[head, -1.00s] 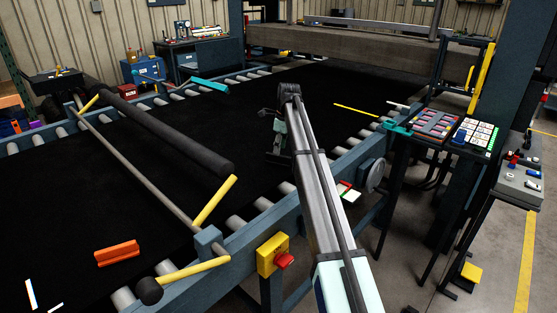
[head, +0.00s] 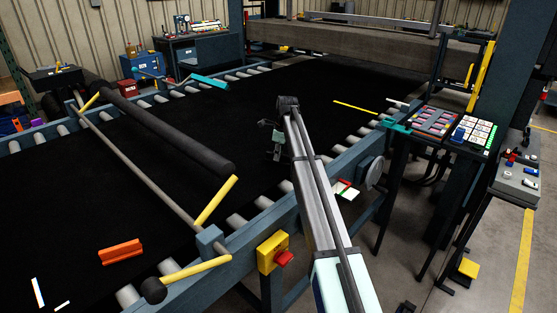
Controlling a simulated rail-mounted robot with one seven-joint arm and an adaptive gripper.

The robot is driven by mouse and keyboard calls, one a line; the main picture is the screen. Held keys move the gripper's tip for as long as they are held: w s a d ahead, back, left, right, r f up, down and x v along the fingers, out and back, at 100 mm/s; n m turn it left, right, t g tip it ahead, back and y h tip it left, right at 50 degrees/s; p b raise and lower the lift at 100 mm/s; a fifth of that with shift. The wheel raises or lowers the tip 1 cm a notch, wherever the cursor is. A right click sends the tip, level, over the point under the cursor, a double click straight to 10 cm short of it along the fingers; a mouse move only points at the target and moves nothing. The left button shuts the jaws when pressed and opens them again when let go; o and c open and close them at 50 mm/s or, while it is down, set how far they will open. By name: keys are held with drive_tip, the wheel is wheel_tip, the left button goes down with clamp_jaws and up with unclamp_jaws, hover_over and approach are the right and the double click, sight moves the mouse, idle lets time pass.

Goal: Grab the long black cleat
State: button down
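I cannot pick out a long black cleat against the black belt (head: 300,95). My gripper (head: 276,140) hangs over the belt near its right-hand edge, at the end of my arm. It is small and dark in the head view, and its fingers blur into the belt. I cannot tell whether it is open or shut, and nothing is clearly seen in it.
A long black roller (head: 165,128) on a grey frame crosses the belt at left. An orange bar (head: 121,251) lies on the belt at lower left. A yellow strip (head: 356,111) lies at right. A tool stand (head: 435,122) and an emergency stop (head: 283,259) flank the belt.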

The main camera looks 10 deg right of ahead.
idle(0.3)
wheel_tip(320, 180, up, 20)
drive_tip(key=b, duration=0.5)
